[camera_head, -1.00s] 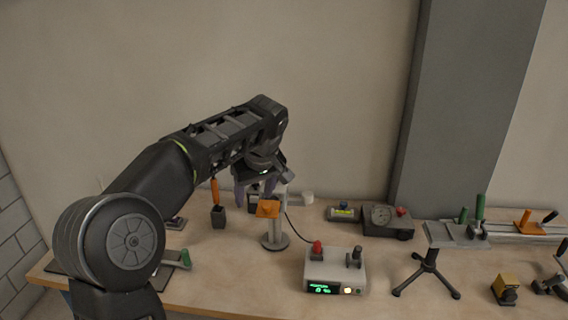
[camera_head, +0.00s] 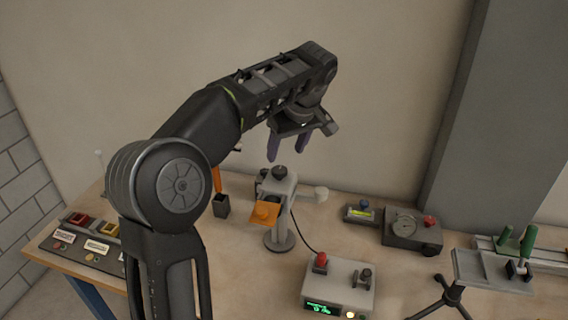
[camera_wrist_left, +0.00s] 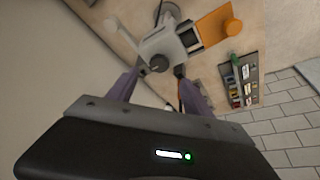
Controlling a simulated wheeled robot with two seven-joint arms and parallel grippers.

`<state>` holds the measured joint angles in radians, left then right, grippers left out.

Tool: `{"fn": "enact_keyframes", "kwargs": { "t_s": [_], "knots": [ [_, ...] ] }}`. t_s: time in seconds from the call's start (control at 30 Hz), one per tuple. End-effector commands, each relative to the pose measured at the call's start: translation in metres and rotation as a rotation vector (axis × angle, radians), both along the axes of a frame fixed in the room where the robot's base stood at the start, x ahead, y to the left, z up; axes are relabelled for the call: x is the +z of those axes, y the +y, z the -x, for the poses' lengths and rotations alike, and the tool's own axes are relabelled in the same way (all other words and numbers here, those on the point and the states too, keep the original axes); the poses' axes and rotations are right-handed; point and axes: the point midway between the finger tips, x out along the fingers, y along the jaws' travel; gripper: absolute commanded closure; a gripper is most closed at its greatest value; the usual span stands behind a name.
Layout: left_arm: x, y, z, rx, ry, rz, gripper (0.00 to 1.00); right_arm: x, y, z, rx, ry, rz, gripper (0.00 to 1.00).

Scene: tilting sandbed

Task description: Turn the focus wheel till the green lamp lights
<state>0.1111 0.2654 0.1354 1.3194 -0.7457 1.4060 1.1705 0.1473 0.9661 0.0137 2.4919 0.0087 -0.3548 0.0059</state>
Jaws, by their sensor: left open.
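A small white stand (camera_head: 282,218) with an orange plate (camera_head: 265,214) has a dark round knob (camera_head: 279,171) on top and a pale knob (camera_head: 321,194) on its right side. I cannot tell for sure which is the focus wheel. My left gripper (camera_head: 288,150) is open and empty above the stand, pointing down. In the left wrist view the dark knob (camera_wrist_left: 159,62) appears between the fingertips (camera_wrist_left: 160,71), apparently beyond them. A control box (camera_head: 338,287) has a green display and a pale yellowish lamp (camera_head: 350,315); I see no lit green lamp. My right gripper is out of view.
A cable runs from the stand to the control box. A gauge box (camera_head: 411,231) is at the right, and a tripod platform (camera_head: 490,270) further right. A button panel (camera_head: 85,243) lies at the left edge.

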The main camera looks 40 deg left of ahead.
Motion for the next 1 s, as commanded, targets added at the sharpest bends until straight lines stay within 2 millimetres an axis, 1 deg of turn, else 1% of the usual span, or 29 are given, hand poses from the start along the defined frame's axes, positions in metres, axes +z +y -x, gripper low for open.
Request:
{"fn": "enact_keyframes", "kwargs": {
  "t_s": [0.17, 0.27, 0.5, 0.7, 0.8, 1.0],
  "knots": [
    [-0.004, 0.002, -0.001, -0.001, 0.002, 0.0, 0.41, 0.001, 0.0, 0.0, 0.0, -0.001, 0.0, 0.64],
    [-0.013, 0.005, -0.002, 0.0, 0.003, 0.0, 0.41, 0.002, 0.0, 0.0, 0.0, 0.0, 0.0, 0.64],
    [-0.046, 0.017, -0.008, 0.001, 0.005, 0.001, 0.41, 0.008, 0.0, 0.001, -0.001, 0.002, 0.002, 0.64],
    [-0.068, 0.025, -0.012, 0.0, 0.004, 0.0, 0.41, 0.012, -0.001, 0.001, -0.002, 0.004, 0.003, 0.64],
    [-0.072, 0.027, -0.013, -0.001, 0.0, 0.0, 0.41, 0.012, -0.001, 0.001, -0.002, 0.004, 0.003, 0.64],
    [-0.073, 0.027, -0.013, -0.001, 0.0, 0.0, 0.41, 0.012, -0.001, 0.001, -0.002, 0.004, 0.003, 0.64]
  ]
}}
